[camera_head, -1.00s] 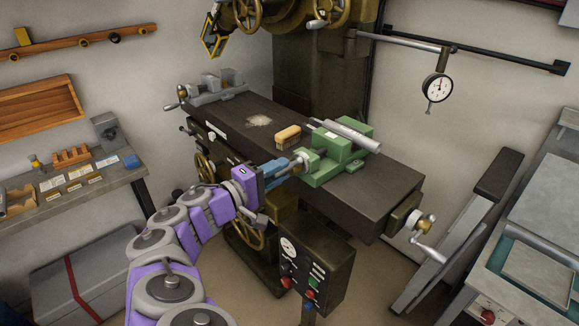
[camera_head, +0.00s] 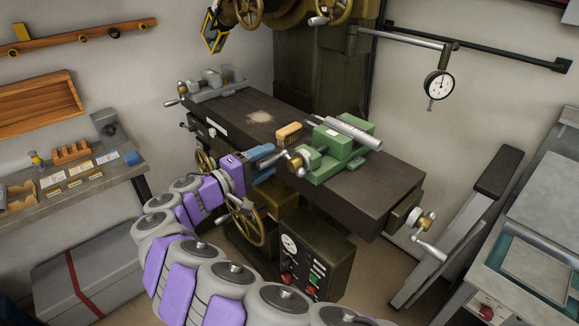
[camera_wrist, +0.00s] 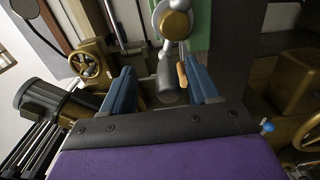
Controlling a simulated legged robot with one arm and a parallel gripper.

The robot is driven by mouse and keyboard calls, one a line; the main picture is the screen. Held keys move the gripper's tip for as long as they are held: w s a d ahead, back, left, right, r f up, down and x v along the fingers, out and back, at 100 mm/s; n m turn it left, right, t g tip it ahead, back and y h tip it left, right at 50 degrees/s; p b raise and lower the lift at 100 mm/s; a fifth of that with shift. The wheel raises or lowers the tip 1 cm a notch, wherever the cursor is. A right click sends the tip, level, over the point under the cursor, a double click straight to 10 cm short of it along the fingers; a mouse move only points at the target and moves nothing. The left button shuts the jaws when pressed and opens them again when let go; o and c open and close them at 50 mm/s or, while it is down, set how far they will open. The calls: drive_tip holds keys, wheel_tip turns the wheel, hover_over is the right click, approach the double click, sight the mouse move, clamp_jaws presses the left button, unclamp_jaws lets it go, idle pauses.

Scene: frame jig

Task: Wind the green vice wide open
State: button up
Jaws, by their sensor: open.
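The green vice (camera_head: 335,150) sits on the dark machine table, with a silver round bar (camera_head: 353,131) lying along its top. Its crank, with a gold hub (camera_head: 298,162), is at the vice's left end. In the wrist view the hub (camera_wrist: 175,24) and silver crank arm are at the top, and the dark grey grip (camera_wrist: 168,85) lies between my blue fingers. My gripper (camera_head: 267,157) is open just left of the crank; in the wrist view its fingers (camera_wrist: 158,75) stand apart on either side of the grip. I cannot tell whether they touch it.
A wooden brush (camera_head: 289,132) lies on the table (camera_head: 385,185) behind the vice. A grey vice (camera_head: 220,85) stands at the table's far left end. A control box (camera_head: 315,255) and a brass handwheel (camera_head: 247,222) are below the table's front. A dial gauge (camera_head: 439,85) hangs at right.

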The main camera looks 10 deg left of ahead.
idle(0.3)
drive_tip(key=v, duration=0.6)
drive_tip(key=shift+s+a+b, duration=0.1)
drive_tip(key=shift+a+b, duration=0.05)
drive_tip(key=shift+b, duration=0.25)
drive_tip(key=shift+s+a, duration=0.4)
drive_tip(key=shift+s, duration=0.1)
drive_tip(key=shift+r, duration=0.15)
